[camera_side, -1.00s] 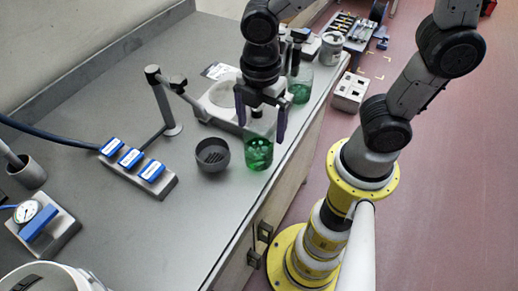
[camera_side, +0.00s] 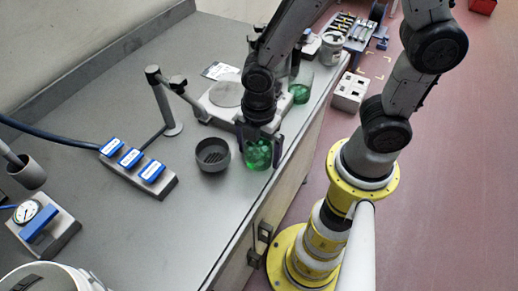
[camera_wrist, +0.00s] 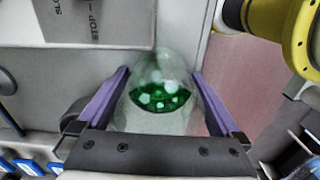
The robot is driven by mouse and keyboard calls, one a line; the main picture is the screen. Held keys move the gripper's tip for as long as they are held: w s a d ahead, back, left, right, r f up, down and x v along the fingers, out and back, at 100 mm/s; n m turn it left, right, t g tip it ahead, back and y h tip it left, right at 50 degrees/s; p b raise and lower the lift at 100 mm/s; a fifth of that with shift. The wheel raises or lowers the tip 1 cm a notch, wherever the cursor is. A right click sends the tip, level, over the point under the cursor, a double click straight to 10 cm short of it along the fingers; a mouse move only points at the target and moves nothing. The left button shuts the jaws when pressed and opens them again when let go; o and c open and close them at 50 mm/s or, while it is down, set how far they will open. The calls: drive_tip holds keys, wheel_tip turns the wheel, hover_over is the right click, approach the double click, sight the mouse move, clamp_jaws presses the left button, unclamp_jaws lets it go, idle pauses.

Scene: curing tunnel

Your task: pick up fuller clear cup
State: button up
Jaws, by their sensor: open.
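A clear cup with green contents (camera_side: 258,155) stands upright on the bench near its right edge. In the wrist view the same cup (camera_wrist: 160,97) sits between the two purple fingers, with light round spots in the green. My gripper (camera_side: 259,148) is open, pointing down, with one finger on either side of this cup. I cannot tell whether either finger touches it. A second clear cup with green low in it (camera_side: 300,92) stands farther back, partly hidden by my arm. The nearer cup looks fuller.
A dark grey round bowl (camera_side: 212,155) stands close to the left of the nearer cup. Behind are a grey plate device (camera_side: 226,95) and a stand with a jointed arm (camera_side: 168,110). A block with blue labels (camera_side: 138,165) lies left.

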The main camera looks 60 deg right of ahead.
drive_tip(key=c, duration=1.3)
drive_tip(key=shift+r, duration=0.15)
drive_tip(key=shift+r, duration=0.95)
drive_tip(key=shift+s+d+r, duration=0.9)
drive_tip(key=shift+s+r, duration=0.9)
drive_tip(key=shift+s, duration=0.3)
drive_tip(key=shift+s+d+r, duration=0.9)
drive_tip(key=shift+s+r, duration=0.9)
drive_tip(key=shift+s, duration=0.35)
drive_tip(key=shift+s+d+r, duration=0.9)
drive_tip(key=shift+s+r, duration=0.9)
drive_tip(key=shift+s, duration=0.3)
